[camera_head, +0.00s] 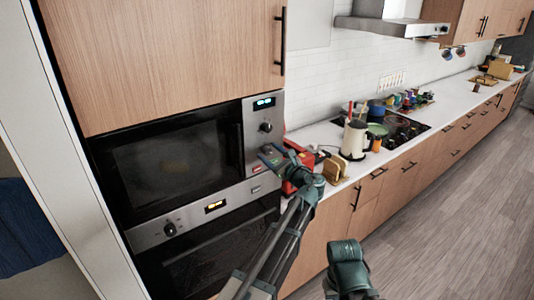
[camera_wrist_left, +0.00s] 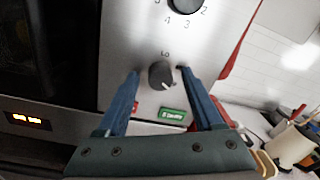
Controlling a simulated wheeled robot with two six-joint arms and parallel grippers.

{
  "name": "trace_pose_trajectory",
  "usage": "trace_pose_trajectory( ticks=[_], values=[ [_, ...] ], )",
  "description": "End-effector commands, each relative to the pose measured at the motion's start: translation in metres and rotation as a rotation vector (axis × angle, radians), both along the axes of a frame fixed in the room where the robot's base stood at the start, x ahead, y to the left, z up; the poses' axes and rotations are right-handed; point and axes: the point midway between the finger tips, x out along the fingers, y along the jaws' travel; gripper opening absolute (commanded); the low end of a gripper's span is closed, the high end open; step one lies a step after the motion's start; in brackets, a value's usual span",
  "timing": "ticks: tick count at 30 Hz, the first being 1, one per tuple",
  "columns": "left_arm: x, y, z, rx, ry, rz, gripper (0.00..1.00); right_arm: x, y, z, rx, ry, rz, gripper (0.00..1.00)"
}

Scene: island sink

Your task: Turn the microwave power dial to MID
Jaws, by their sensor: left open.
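The microwave (camera_head: 170,160) is built into the wooden cabinet, with a steel control panel at its right side. In the left wrist view its lower dial (camera_wrist_left: 161,76) is a dark round knob with a pale pointer mark aimed to the lower right. A label that looks like "Lo" stands above it. My left gripper (camera_wrist_left: 158,80) is open, with one blue finger on each side of this dial; I cannot tell whether they touch it. In the head view my left gripper (camera_head: 273,156) hides the lower dial.
An upper dial (camera_wrist_left: 187,4) with numbers sits above, also seen in the head view (camera_head: 266,127). Red and green buttons (camera_wrist_left: 172,114) lie below the lower dial. An oven dial (camera_head: 170,229) is lower left. A kettle (camera_head: 354,140) and toaster stand on the counter at right.

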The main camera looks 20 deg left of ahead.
Motion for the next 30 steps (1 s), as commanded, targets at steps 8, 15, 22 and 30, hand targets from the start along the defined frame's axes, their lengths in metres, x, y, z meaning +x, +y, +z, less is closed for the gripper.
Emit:
trace_pose_trajectory(
  ticks=[8, 15, 22, 30],
  values=[
    [-0.0002, -0.0001, 0.0001, 0.000, 0.000, 0.000, 0.34, 0.0000, -0.0001, 0.0000, 0.000, 0.000, 0.000, 0.00],
    [-0.0003, -0.0001, -0.0001, 0.000, 0.000, 0.000, 0.00, 0.0000, 0.0000, 0.0000, 0.000, 0.000, 0.000, 0.00],
    [-0.0006, -0.0002, -0.0002, -0.008, -0.010, 0.000, 0.00, 0.0000, 0.0000, -0.0003, 0.000, 0.000, 0.000, 0.00],
    [-0.0008, -0.0001, -0.0010, -0.086, -0.108, 0.000, 0.00, 0.0000, 0.0000, -0.0021, 0.000, 0.000, 0.000, 0.00]
  ],
)
